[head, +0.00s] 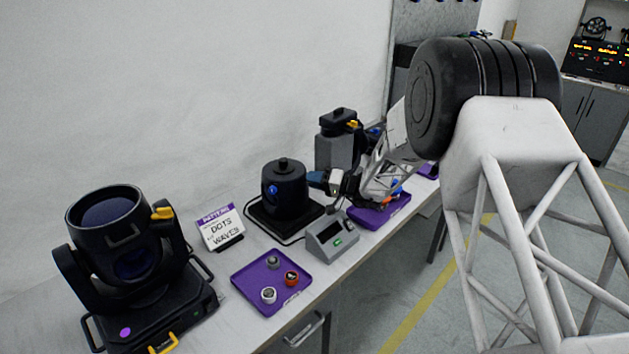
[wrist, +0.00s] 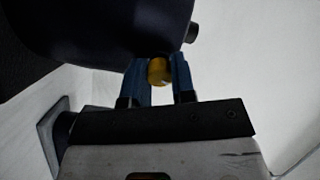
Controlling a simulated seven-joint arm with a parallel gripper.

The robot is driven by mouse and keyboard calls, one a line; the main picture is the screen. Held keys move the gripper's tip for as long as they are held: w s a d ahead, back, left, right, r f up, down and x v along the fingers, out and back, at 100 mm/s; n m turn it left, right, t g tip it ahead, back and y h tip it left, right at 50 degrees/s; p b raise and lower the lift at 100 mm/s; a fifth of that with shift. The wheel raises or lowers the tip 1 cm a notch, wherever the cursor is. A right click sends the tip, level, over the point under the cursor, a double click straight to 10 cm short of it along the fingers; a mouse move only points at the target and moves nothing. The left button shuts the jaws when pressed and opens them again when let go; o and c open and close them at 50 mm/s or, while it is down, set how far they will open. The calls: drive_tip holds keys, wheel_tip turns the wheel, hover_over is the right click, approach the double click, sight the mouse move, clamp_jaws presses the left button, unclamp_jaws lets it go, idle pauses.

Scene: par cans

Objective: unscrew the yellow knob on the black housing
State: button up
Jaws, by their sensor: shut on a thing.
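The black housing (head: 284,192) is a dark cylinder with a small knob on top, standing on a flat black base on the bench. It fills the top of the wrist view (wrist: 100,28) as a dark curved body. My gripper (head: 316,179) reaches its right side from the right. In the wrist view my gripper's blue fingers (wrist: 160,78) stand on either side of the yellow knob (wrist: 158,71), at the housing's lower edge, and are shut on it. The knob is hidden in the head view. I cannot tell how far it is threaded in.
A purple tray (head: 245,283) holds three small round parts; another purple tray (head: 378,217) lies below my arm. A large black lamp (head: 130,255) and a sign (head: 221,228) stand left. A grey fixture (head: 338,150) stands behind.

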drive_tip(key=shift+n, duration=0.3)
drive_tip(key=shift+a, duration=0.1)
drive_tip(key=o, duration=0.9)
drive_tip(key=shift+v, duration=4)
drive_tip(key=shift+r, duration=0.1)
